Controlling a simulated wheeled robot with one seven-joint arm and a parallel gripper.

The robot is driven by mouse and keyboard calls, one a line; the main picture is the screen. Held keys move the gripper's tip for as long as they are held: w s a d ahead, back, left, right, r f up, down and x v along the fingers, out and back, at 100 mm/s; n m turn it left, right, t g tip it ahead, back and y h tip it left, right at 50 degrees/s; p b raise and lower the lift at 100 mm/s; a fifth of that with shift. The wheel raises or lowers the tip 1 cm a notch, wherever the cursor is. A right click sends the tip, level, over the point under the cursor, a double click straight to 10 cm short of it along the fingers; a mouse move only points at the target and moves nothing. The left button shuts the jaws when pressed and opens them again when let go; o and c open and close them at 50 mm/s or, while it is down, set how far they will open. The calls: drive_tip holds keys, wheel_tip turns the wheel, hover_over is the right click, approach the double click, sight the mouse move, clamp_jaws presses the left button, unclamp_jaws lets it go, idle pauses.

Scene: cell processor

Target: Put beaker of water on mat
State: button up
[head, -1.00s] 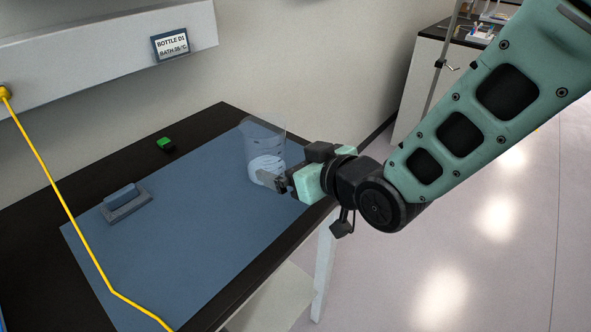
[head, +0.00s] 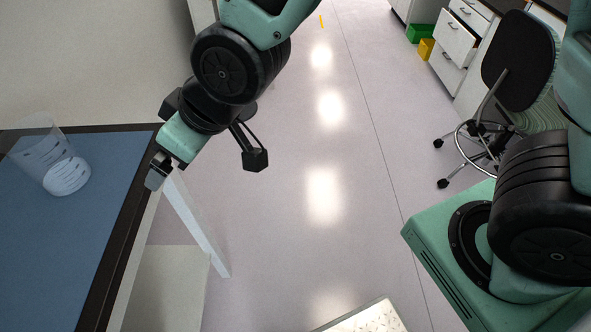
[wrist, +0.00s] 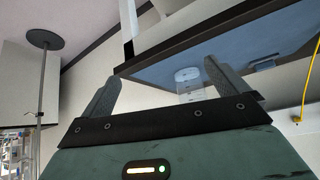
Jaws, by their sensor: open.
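The beaker (wrist: 188,76) also shows there beyond the fingers, on the mat (wrist: 225,62). The water inside cannot be made out clearly.
The dark table edge (head: 108,262) lies left of my gripper. Open floor (head: 300,210) fills the middle. A wheeled chair (head: 517,75) and drawers (head: 457,38) stand at the right. A yellow cable (wrist: 309,85) hangs by the mat.

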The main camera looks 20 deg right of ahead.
drive_tip(key=s+d+r+m+g+h, duration=0.1)
drive_tip(key=s+d+g+h, duration=0.3)
drive_tip(key=s+d, duration=0.9)
drive_tip(key=d+m+h, duration=0.1)
drive_tip(key=d, duration=0.2)
drive_tip(key=shift+s+g, duration=0.3)
drive_tip(key=shift+s, duration=0.05)
drive_tip(key=shift+a, duration=0.1)
